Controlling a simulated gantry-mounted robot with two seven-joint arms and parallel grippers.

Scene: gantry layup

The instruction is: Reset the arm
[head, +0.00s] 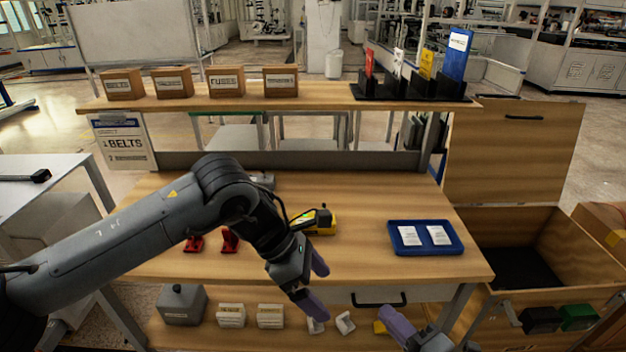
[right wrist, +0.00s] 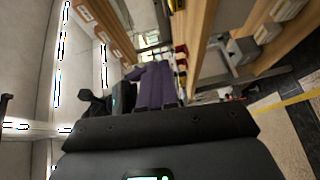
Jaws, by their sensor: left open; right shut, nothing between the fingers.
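My left arm reaches in from the left over the workbench (head: 170,262). My left gripper (head: 317,284) has its purple fingers apart, with nothing between them, at the front edge of the bench top. My right gripper (head: 392,316) shows only in part, low in the head view, in front of the bench. In the right wrist view my right gripper (right wrist: 155,85) has its purple fingers together, with nothing between them.
A blue tray (head: 396,248) with two white cards lies on the right of the bench. A yellow and black device (head: 322,222) and red pieces (head: 229,241) are near my left arm. An open wooden crate (head: 570,238) stands right. A shelf (head: 325,97) spans the back.

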